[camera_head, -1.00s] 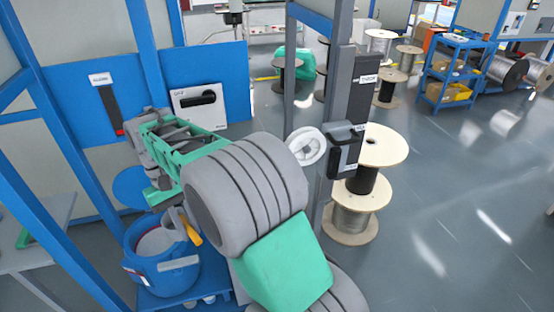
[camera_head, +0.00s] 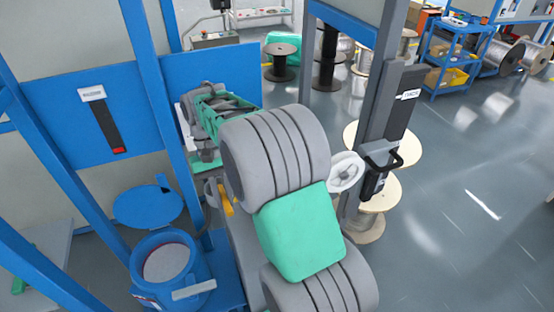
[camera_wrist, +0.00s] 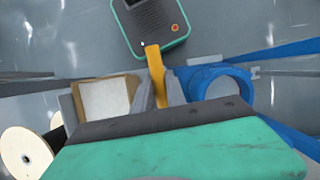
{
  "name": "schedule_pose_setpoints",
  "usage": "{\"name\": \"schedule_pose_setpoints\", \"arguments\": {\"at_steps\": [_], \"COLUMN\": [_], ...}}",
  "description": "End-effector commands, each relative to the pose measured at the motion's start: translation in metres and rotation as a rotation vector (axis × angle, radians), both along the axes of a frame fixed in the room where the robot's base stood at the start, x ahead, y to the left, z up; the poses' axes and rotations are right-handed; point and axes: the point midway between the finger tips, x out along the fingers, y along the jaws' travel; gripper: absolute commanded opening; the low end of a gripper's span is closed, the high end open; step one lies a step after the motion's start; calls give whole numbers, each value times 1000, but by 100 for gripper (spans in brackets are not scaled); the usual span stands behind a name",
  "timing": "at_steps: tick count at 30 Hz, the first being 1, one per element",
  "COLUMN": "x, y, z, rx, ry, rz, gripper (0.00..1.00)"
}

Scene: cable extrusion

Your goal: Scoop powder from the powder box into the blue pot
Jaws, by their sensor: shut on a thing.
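The blue pot (camera_head: 143,262) stands at the lower left in the head view, its round mouth showing pale contents. It also shows to the right of my gripper in the wrist view (camera_wrist: 238,76). My gripper (camera_wrist: 157,92) is shut on the orange handle of a scoop (camera_wrist: 155,62). In the head view the scoop (camera_head: 226,204) is right of the pot and apart from it, partly hidden by my arm. The powder box (camera_wrist: 78,101), brown with white contents, is left of my gripper in the wrist view and hidden in the head view. Whether the scoop holds powder cannot be told.
A blue lid (camera_head: 148,206) stands behind the pot. Blue posts (camera_head: 160,120) and a blue panel (camera_head: 55,115) stand close to my arm. A dark grey column (camera_head: 385,120) and wooden cable spools (camera_head: 365,228) are at the right. Open floor lies further right.

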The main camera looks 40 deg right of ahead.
Motion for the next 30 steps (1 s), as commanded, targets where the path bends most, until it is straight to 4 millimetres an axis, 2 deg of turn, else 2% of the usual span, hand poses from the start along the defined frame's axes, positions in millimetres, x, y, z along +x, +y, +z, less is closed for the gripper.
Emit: {"name": "schedule_pose_setpoints", "arguments": {"at_steps": [1,6,9,12,20,30], "x": [0,-11,-23,-31,-34,-34], "y": [-26,-106,-141,-160,-167,-167], "z": [19,28,27,23,1,-54], "rx": [-1,0,9,15,17,17], "ry": [2,-2,-3,-5,-7,-7], "rz": [-98,-457,-629,-731,-769,-768], "gripper": [0,0,0,0,0,0]}}
